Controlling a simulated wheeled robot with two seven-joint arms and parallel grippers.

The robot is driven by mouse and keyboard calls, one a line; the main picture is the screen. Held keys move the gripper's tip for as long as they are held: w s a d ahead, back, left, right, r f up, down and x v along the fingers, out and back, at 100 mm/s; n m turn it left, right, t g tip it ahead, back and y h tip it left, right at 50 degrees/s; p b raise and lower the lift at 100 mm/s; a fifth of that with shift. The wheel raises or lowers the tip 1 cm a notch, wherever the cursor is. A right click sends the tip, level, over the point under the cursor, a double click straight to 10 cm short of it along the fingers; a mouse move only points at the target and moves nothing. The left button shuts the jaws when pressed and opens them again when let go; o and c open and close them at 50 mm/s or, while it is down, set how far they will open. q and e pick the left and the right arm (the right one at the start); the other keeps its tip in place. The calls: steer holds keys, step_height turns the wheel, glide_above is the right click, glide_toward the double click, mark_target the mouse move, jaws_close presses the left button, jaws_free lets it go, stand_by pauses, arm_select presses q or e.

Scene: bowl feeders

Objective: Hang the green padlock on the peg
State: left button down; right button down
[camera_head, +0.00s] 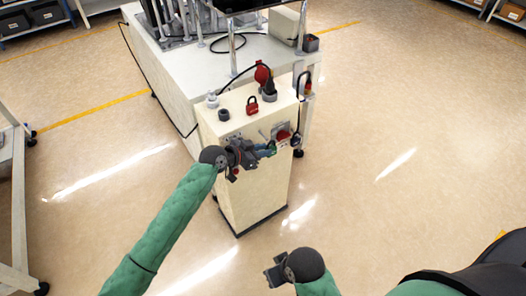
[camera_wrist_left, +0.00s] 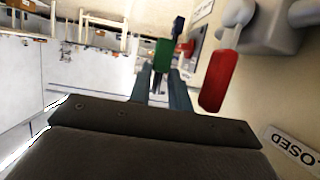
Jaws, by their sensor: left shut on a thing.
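The green padlock (camera_wrist_left: 162,53) is between the fingertips of my left gripper (camera_wrist_left: 160,75) in the left wrist view, and the gripper is shut on it. In the head view my left gripper (camera_head: 268,151) is at the front of the cream cabinet (camera_head: 250,195), near its upper right; the padlock is small and partly hidden there. I cannot make out the peg for certain. My right gripper (camera_head: 277,270) is low in the head view, away from the cabinet; its jaw opening is unclear.
A blue item (camera_head: 296,139) hangs at the cabinet's right side. In the wrist view, a grey fitting (camera_wrist_left: 265,25) and a CLOSED label (camera_wrist_left: 293,148) are close on the right.

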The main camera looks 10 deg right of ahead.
arm_select(q)
steer(key=shift+w+a, duration=0.15)
steer(key=shift+w, duration=0.25)
steer(key=shift+s+d+r+p, duration=0.15)
steer(key=shift+s+r+p, duration=0.1)
steer(key=shift+s, duration=0.2)
steer(key=shift+s+d+r+p, duration=0.1)
steer(key=shift+s+d+p, duration=0.1)
steer(key=shift+s, duration=0.2)
stand_by(0.8)
stand_by(1.0)
steer(key=shift+w+a+b, duration=0.35)
steer(key=shift+w+b, duration=0.2)
steer(key=shift+w, duration=0.35)
stand_by(0.8)
steer(key=s+d+p, duration=0.2)
steer(key=s+p, duration=0.1)
steer(key=s, duration=0.3)
steer(key=shift+s+d, duration=0.2)
steer(key=shift+s, duration=0.15)
stand_by(1.0)
